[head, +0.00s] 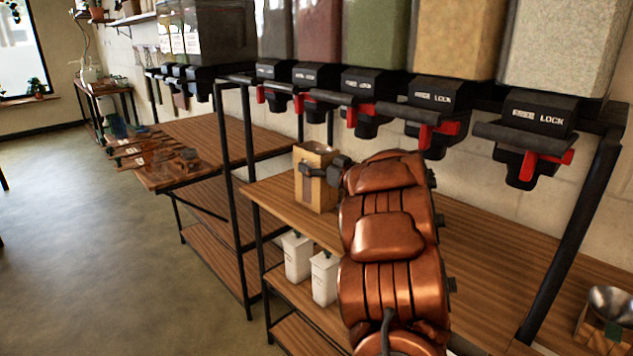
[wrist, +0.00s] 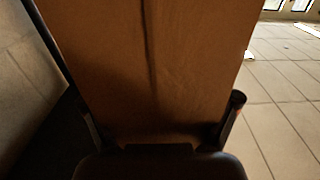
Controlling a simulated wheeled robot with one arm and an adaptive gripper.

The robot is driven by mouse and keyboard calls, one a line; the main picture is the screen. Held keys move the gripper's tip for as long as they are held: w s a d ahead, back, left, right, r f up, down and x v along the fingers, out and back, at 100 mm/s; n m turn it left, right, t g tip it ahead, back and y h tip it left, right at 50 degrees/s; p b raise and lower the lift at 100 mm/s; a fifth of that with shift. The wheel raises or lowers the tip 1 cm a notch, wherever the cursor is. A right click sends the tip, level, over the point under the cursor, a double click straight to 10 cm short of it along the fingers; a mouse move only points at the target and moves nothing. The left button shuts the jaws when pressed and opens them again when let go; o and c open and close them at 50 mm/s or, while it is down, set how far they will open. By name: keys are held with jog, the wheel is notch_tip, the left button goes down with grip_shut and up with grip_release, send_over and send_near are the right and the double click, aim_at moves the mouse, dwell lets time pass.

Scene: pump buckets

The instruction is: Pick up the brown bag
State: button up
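The brown bag (head: 316,201) stands upright on the wooden shelf under the dispensers in the head view, left of my copper-coloured arm. My dark gripper (head: 318,171) is at the bag, with part of it across the bag's front face. In the wrist view the bag (wrist: 155,70) fills the middle. One finger of my gripper (wrist: 166,114) lies along each side of it. The fingers are spread about the bag's width. I cannot tell whether they press on it. The bag's far side is hidden.
Bulk dispensers with black and red levers (head: 432,124) hang over the shelf, close above my arm. White containers (head: 323,278) stand on the lower shelf. Another wooden table (head: 205,140) stands behind; floor at left is clear.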

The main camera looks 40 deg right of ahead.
jog(key=c, duration=1.3)
jog(key=shift+c, duration=0.5)
jog(key=shift+r, duration=0.15)
